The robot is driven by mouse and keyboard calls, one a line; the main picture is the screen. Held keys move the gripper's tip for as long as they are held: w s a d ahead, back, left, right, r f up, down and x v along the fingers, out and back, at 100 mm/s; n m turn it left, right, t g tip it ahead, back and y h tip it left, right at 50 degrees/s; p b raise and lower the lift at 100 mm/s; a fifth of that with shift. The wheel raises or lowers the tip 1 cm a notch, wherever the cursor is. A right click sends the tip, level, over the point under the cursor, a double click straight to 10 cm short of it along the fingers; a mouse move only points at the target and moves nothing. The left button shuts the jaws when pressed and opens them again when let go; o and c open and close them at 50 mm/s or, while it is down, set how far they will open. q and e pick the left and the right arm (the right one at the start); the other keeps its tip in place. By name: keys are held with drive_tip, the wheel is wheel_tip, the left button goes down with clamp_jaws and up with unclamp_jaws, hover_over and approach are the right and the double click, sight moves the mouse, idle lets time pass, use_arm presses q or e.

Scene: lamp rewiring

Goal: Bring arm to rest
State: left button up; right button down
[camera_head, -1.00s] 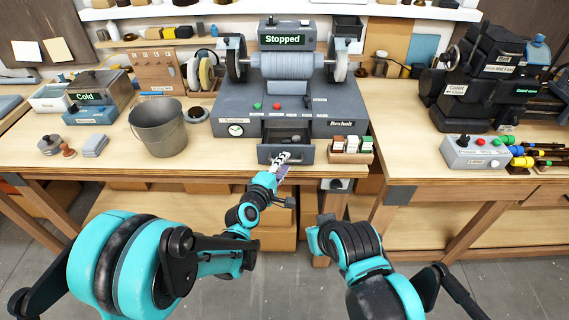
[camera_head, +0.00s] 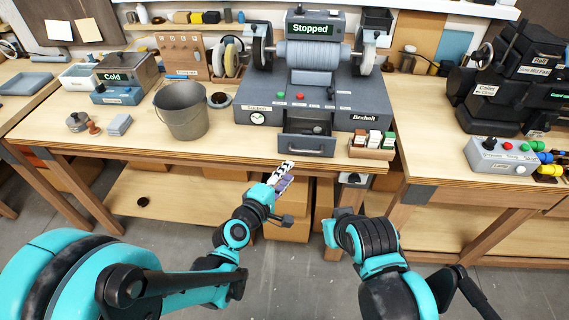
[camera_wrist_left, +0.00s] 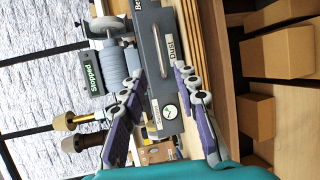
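My left gripper (camera_head: 285,172) is in front of the bench edge, below the drawer of the grey machine, and apart from it. In the left wrist view the gripper (camera_wrist_left: 160,76) has its two purple-padded fingers spread with nothing held between them. The grey drawer (camera_head: 306,147) is pulled out of the machine (camera_head: 340,100). Its front (camera_wrist_left: 160,45) shows beyond the fingers in the left wrist view. My right arm (camera_head: 365,240) is folded at the lower middle, and its gripper cannot be made out.
The machine's display (camera_head: 310,29) reads "Stopped". A metal bucket (camera_head: 181,112) stands on the bench to its left. A wooden rack of small coloured blocks (camera_head: 372,144) sits right of the drawer. A control box (camera_head: 500,157) is further right. The floor before the bench is clear.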

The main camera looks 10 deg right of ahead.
use_arm(q)
drive_tip(key=s+a+m+g+y, duration=0.2)
drive_tip(key=s+a+m+y, duration=0.3)
drive_tip(key=a, duration=0.9)
drive_tip(key=s+a+m+g+y, duration=0.3)
drive_tip(key=s+a+m+y, duration=0.2)
drive_tip(key=s+a, duration=0.6)
drive_tip(key=a+f+m, duration=0.1)
drive_tip(key=a, duration=0.1)
drive_tip(key=shift+s+a, duration=0.3)
drive_tip(key=shift+a, duration=0.1)
